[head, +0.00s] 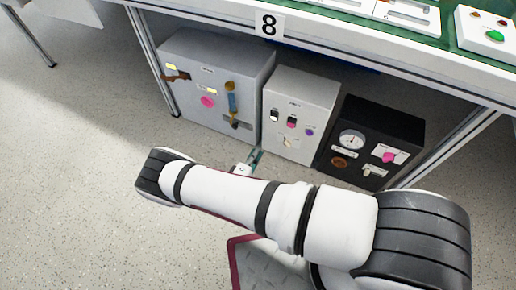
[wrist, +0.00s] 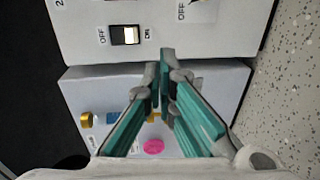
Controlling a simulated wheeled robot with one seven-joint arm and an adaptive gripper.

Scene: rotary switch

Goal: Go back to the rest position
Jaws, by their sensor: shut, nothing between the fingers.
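My gripper (head: 256,156) shows only in part in the head view, as a teal finger beyond my white arm. It is low in front of the gap between the grey box (head: 205,50) and the white box (head: 318,88). In the wrist view my gripper (wrist: 163,66) has its teal fingers drawn together at the tips, with nothing between them. Contact with the panel cannot be told.
A black box (head: 400,118) with a gauge (head: 351,139) stands right of the white box. All stand under a workbench marked 8 (head: 269,25). In the wrist view an OFF/ON rocker switch (wrist: 125,35) lies beyond the fingertips. Speckled floor (head: 80,190) is free at the left.

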